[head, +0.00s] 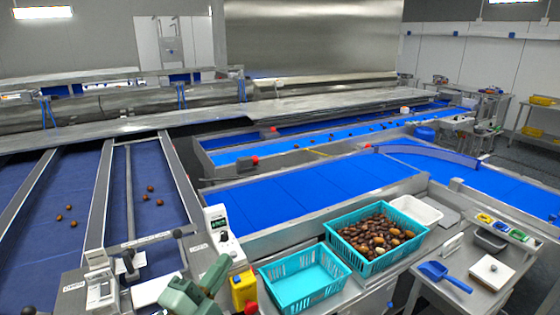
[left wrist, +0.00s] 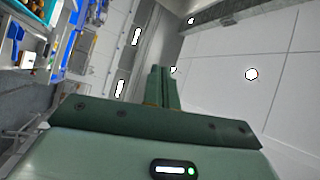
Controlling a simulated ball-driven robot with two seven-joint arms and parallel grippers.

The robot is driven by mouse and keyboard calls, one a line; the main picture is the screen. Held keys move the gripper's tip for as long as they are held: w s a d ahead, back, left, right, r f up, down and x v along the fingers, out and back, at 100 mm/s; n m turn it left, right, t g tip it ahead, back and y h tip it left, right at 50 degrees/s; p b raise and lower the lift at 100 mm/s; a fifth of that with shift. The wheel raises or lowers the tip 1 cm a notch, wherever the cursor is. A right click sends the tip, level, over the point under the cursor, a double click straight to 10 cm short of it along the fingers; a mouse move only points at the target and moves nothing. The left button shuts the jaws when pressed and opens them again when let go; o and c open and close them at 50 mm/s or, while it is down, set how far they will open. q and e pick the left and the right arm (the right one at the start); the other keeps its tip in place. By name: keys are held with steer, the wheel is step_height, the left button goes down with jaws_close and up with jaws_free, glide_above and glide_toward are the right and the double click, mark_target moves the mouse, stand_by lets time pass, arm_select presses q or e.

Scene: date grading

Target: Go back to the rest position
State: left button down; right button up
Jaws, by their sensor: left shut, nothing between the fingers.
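My left gripper (head: 218,270) is green and shows at the bottom of the head view, left of the turquoise crates. Its fingers are together with nothing between them. In the left wrist view the two fingers (left wrist: 162,88) stand side by side, pointing toward a wall and ceiling area, clear of any object. My right gripper is in neither view.
An empty turquoise crate (head: 268,275) stands close to the right of my left gripper. Another turquoise crate (head: 336,254) holds dates (head: 378,232). A white control box (head: 222,234) and a yellow block (head: 244,289) are near the gripper. Blue belts (head: 310,192) lie beyond.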

arm_select(q)
steer(key=s+a+f+n+g+y, duration=0.3)
steer(key=a+f+n+y, duration=0.2)
steer(key=a+y, duration=0.15)
steer(key=s+a+f+n+g+y, duration=0.2)
steer(key=s+a+f+n+y, duration=0.3)
steer(key=a, duration=0.3)
steer(key=s+a+f+n+g+y, duration=0.1)
steer(key=s+a+f+g, duration=0.1)
steer(key=s+f+g, duration=0.25)
steer(key=s+a+f+n+g+y, duration=0.1)
steer(key=s+a+f+g, duration=0.25)
steer(key=s, duration=0.25)
steer(key=s+d+f+g+h+b, duration=0.1)
steer(key=s+d+f+b, duration=0.15)
steer(key=f, duration=1.05)
steer(key=s+d+f+h+b, duration=0.1)
steer(key=f+b, duration=0.3)
steer(key=f, duration=0.9)
steer(key=s+d+f+g+h+b, duration=0.15)
steer(key=f+b, duration=0.25)
steer(key=f, duration=0.9)
steer(key=s+f+n+g+h+b, duration=0.1)
steer(key=s+f+b, duration=0.5)
steer(key=s+f, duration=1.3)
steer(key=f+n+g, duration=0.1)
steer(key=n, duration=0.1)
steer(key=shift+d+n+b, duration=0.15)
steer(key=shift+n+b, duration=0.15)
steer(key=shift+b, duration=0.05)
